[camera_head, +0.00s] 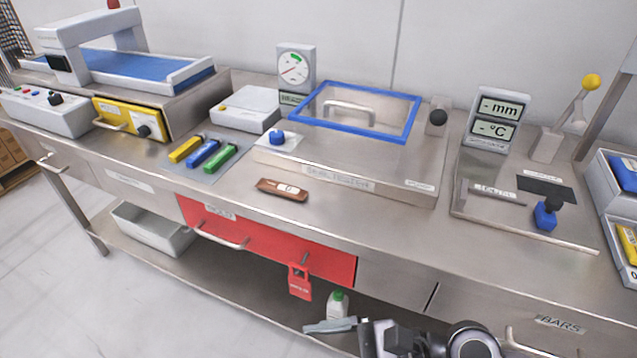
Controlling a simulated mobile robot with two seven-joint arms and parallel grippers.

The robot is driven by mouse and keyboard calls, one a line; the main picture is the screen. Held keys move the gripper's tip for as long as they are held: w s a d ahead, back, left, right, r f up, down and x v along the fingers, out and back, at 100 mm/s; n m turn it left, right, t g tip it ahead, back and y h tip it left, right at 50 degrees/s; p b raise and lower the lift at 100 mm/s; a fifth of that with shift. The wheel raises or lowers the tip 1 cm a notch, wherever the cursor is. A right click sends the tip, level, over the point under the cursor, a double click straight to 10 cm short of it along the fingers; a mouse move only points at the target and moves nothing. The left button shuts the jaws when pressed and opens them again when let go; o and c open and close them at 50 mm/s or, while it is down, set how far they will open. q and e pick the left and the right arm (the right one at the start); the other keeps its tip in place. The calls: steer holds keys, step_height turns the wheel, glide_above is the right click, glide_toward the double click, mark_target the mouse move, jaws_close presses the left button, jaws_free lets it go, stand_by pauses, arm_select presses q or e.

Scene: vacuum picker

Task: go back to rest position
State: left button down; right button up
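One gripper of mine (335,326) shows at the bottom edge, right of centre. Its arm comes in from the lower right, so I take it as my right one. It is low, in front of the workbench (345,222) and below the bench top. A thin grey finger-like part points left. The lower part is cut off by the frame edge, so I cannot tell whether it is open or shut. No held object is clearly visible. My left gripper is not in view.
A chamber with a blue-framed lid (385,98) stands mid-bench. A brown bar (282,190) lies in front. A red drawer (270,240) with a red padlock (299,282) faces me.

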step_height(320, 180, up, 4)
steer(key=w+m+t+y, duration=0.2)
steer(key=m+t+y, duration=0.15)
steer(key=m, duration=0.55)
steer(key=w+d+f+m+t+h, duration=0.1)
steer(key=w+d+m+t+h, duration=0.4)
steer(key=m, duration=0.7)
steer(key=w+d+f+m+t+h, duration=0.1)
steer(key=w+d+m+t, duration=0.15)
steer(key=m+t, duration=0.6)
steer(key=s+d+f+m+g+h, duration=0.3)
steer(key=d+f+m, duration=0.3)
steer(key=f+m, duration=0.3)
steer(key=s+d+f+m+g+h, duration=0.4)
steer(key=f+m, duration=0.4)
steer(key=m, duration=0.8)
steer(key=shift+s+d+f+h, duration=0.35)
steer(key=shift+s+d+h, duration=0.5)
steer(key=shift+s+h, duration=0.15)
steer(key=shift+w, duration=0.1)
